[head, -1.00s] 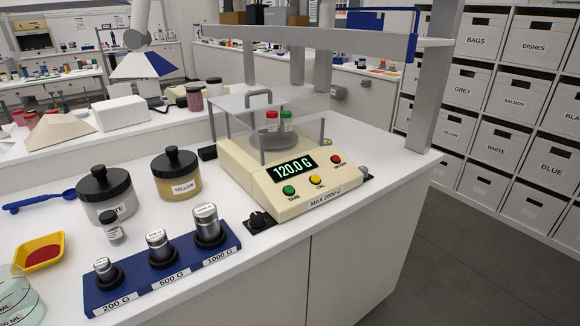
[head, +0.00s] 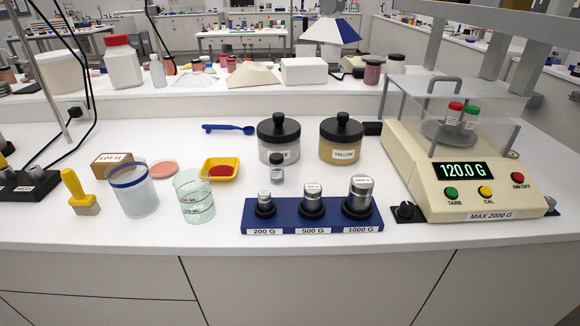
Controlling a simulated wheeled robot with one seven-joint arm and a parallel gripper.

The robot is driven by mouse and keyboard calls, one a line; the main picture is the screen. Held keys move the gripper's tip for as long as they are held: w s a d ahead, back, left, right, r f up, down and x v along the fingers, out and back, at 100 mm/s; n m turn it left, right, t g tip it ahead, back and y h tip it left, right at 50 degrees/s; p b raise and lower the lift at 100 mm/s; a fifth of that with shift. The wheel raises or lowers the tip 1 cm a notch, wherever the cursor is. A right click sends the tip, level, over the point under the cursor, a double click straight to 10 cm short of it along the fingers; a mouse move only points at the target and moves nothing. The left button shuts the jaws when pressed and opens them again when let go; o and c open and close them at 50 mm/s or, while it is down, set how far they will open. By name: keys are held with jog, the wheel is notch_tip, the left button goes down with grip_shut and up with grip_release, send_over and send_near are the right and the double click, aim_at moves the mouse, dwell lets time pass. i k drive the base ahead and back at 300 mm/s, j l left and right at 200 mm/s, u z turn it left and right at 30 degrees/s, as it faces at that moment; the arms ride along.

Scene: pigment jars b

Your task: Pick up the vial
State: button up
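The balance display reads 120.0 G. My gripper is not in view.
The block holds three metal weights. A yellow jar (head: 341,140) stands beside the white one. Left are a yellow tray (head: 221,168), a glass beaker (head: 194,196), a blue-rimmed container (head: 134,191), a brush (head: 80,193) and a blue spoon (head: 229,128). The bench's front edge is mostly clear.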

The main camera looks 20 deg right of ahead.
aim_at(277, 164)
jog(key=j+z, duration=0.5)
jog(key=j, duration=0.4)
jog(key=k+j+z, duration=0.1)
jog(key=j+z, duration=0.4)
jog(key=j, duration=0.45)
